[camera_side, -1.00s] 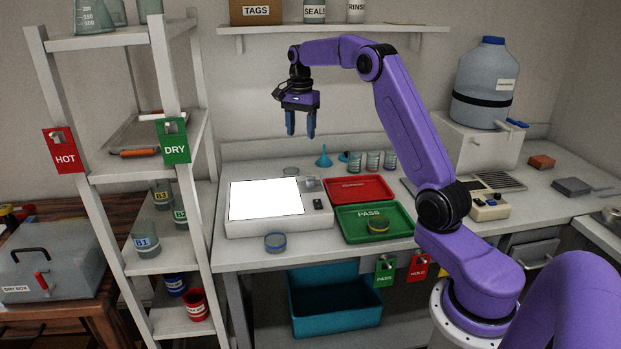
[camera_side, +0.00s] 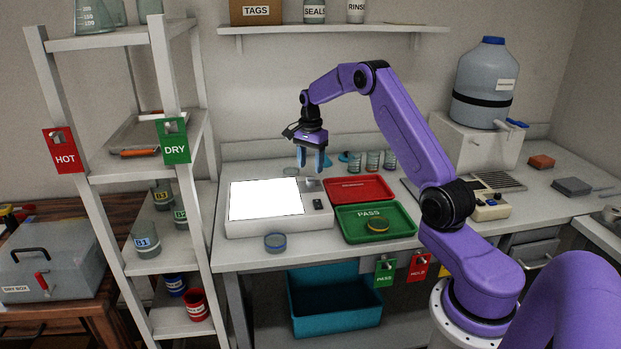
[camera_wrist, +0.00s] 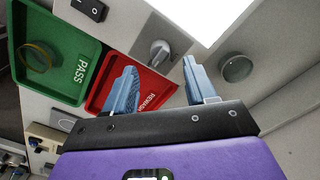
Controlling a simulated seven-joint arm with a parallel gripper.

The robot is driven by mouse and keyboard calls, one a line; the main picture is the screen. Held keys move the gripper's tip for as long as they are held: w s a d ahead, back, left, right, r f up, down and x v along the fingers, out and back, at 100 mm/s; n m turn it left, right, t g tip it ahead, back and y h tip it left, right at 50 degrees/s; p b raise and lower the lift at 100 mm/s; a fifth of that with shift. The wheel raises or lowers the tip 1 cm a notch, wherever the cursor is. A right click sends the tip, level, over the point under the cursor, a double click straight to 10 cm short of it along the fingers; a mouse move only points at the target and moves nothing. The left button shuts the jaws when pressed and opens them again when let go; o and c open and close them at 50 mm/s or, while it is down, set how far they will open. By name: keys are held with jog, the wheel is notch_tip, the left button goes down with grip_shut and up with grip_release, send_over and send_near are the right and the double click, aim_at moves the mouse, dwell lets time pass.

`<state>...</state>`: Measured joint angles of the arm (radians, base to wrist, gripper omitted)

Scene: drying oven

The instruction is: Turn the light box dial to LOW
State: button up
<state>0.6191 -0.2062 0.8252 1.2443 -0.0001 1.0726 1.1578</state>
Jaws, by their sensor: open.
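The light box (camera_side: 240,225) stands on the bench with its white panel lit. Its dial (camera_wrist: 159,50) is a grey knob on the box's edge, beside the panel, in the wrist view. In the side view the dial (camera_side: 312,183) shows just below my gripper. My gripper (camera_side: 314,167) is open and empty, pointing down above the dial. In the wrist view its two fingers (camera_wrist: 161,78) are spread apart, with the dial beyond them and not between them. The dial's setting labels are too small to read.
A red tray (camera_side: 362,188) and a green PASS tray (camera_side: 398,222) holding a round dish lie right of the light box. A black switch (camera_wrist: 92,9) sits near the dial. Several small jars (camera_side: 373,161) stand behind the red tray. A lidded dish (camera_side: 275,242) sits in front of the box.

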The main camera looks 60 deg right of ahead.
aim_at(310, 177)
jog(key=shift+f, duration=2.8)
grip_shut()
